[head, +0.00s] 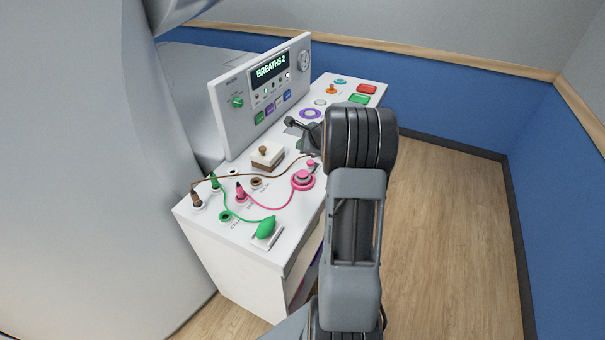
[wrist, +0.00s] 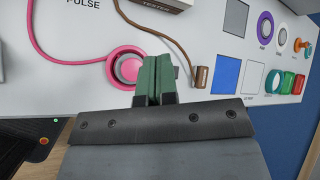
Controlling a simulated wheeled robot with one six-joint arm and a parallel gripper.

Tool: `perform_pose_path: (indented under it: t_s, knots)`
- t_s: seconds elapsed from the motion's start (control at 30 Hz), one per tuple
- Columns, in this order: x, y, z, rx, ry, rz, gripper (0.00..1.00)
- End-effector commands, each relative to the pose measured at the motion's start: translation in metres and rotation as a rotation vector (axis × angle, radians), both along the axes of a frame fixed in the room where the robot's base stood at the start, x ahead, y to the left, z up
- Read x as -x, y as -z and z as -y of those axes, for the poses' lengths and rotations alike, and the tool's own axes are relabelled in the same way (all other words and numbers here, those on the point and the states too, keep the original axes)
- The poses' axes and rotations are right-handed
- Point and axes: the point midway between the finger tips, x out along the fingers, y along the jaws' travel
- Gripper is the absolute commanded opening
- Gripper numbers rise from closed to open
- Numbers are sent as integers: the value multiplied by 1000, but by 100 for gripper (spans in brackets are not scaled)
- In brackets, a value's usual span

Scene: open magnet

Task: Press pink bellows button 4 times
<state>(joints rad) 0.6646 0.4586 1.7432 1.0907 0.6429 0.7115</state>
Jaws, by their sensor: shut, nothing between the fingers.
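The pink bellows button (head: 303,180) is a round pink ring with a paler centre, on the white console top. It also shows in the wrist view (wrist: 126,68), with a pink cord leading off left. My gripper (head: 309,151) is above the console, just beyond the button in the head view. In the wrist view its green fingers (wrist: 156,66) are together and empty, overlapping the button's right edge. I cannot tell whether they touch it. The upright panel's display (head: 271,67) reads "BREATHS 2".
A brown cord (wrist: 178,40) ends in a brown plug (wrist: 201,76) right of my fingers. A green bulb (head: 265,228) lies at the console's near end. A brown-and-white tester box (head: 267,157) stands left of my gripper. Coloured buttons (head: 359,99) fill the far end.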

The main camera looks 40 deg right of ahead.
Motion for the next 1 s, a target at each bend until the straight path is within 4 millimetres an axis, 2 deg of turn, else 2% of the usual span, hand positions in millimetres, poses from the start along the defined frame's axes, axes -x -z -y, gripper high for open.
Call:
perform_pose_path:
  t_s: [0.27, 0.47, 0.67, 1.0]
  knots:
    - [0, 1, -1, 2, -3, 0, 0]
    - [0, 10, -1, 1, -3, -1, 0]
    - [0, 28, -1, 1, -4, -2, 0]
    - [0, 71, -1, 3, -3, -2, 0]
